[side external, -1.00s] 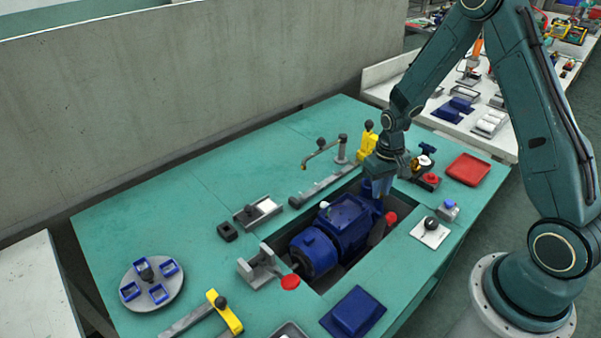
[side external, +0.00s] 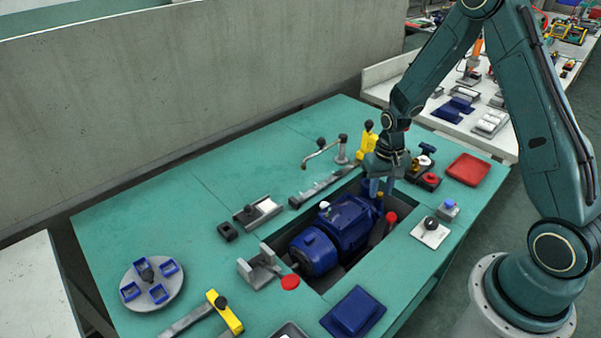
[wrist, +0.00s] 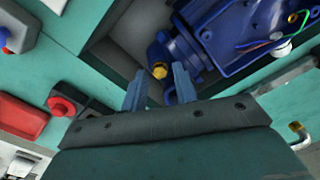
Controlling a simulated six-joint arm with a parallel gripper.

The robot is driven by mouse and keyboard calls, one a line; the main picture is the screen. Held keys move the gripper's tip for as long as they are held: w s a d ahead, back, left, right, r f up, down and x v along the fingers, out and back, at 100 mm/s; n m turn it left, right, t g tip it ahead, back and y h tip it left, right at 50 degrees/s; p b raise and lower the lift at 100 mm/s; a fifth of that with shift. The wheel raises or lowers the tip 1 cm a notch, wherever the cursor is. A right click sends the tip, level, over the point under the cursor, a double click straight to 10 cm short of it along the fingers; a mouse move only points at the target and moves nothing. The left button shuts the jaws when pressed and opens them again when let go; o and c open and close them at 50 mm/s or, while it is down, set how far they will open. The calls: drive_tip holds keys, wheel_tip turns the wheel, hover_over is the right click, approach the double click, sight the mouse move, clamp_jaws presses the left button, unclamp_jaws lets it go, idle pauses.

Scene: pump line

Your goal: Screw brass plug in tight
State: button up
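The brass plug (wrist: 159,71) is a small gold hexagonal head seated at the end of the blue pump (wrist: 205,45), in the wrist view. How far it is screwed in I cannot tell. The pump also shows in the side view (side external: 345,222), lying in a recess in the green table. My gripper (wrist: 158,80) is open, its two blue-grey fingers apart, with the plug showing between and just beyond their tips. In the side view my gripper (side external: 381,190) points down over the pump's far right end. I see no contact with the plug.
A red knob (side external: 391,217) stands close to the right of the pump end. A yellow clamp (side external: 367,141) and fittings with a red knob (side external: 430,178) stand close behind my gripper. A red tray (side external: 468,169) lies at the right. The recess rim (side external: 408,217) surrounds the pump.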

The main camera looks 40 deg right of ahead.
drive_tip(key=shift+r, duration=2.2)
drive_tip(key=n, duration=0.3)
drive_tip(key=r+n, duration=0.1)
drive_tip(key=n, duration=0.2)
drive_tip(key=shift+r, duration=0.2)
drive_tip(key=n, duration=0.3)
drive_tip(key=r+n, duration=0.1)
drive_tip(key=n, duration=0.2)
drive_tip(key=shift+f, duration=0.1)
drive_tip(key=shift+f, duration=3.35)
